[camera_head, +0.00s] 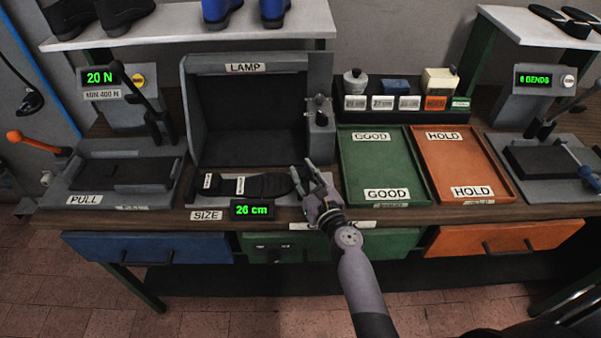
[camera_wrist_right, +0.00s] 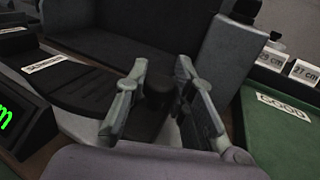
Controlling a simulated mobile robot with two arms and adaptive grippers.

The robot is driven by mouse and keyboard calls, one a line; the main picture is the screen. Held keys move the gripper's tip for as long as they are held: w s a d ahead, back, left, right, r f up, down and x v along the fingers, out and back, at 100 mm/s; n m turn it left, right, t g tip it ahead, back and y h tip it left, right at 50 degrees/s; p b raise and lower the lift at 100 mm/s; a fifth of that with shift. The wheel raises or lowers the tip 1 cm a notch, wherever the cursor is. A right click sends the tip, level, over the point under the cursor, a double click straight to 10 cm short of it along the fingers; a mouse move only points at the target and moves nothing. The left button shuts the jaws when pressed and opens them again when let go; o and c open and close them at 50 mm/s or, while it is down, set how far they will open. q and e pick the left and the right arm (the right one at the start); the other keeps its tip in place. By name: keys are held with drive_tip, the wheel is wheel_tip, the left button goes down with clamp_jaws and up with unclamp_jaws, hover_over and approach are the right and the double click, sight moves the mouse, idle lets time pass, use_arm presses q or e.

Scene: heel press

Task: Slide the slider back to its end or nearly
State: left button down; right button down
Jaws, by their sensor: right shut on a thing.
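The size gauge (camera_head: 262,186) is a dark foot-shaped plate with small white labels, lying in front of the lamp box. Its display (camera_head: 252,210) reads 26 cm in green. My right gripper (camera_head: 304,176) is at the right end of the gauge. In the right wrist view my right gripper (camera_wrist_right: 161,72) has its two fingers on either side of a dark upright knob, the slider (camera_wrist_right: 157,94). It is shut on it. The slider is mostly hidden behind the fingers in the head view. My left gripper is not in view.
The lamp box (camera_head: 252,120) stands open behind the gauge. A green tray (camera_head: 380,163) is close on the right, and an orange tray (camera_head: 462,160) is beyond it. A pull tester (camera_head: 125,178) stands left. Drawers (camera_head: 150,248) line the bench front.

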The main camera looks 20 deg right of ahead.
drive_tip(key=d, duration=0.1)
drive_tip(key=s+d, duration=0.1)
drive_tip(key=d, duration=0.3)
drive_tip(key=shift+s+d, duration=0.1)
drive_tip(key=shift+s, duration=0.15)
drive_tip(key=c, duration=1.8)
unclamp_jaws()
drive_tip(key=o, duration=0.4)
drive_tip(key=shift+d, duration=0.1)
drive_tip(key=shift+o, duration=0.2)
drive_tip(key=shift+s, duration=0.35)
drive_tip(key=s+d, duration=0.1)
drive_tip(key=s, duration=1)
drive_tip(key=shift+s, duration=0.15)
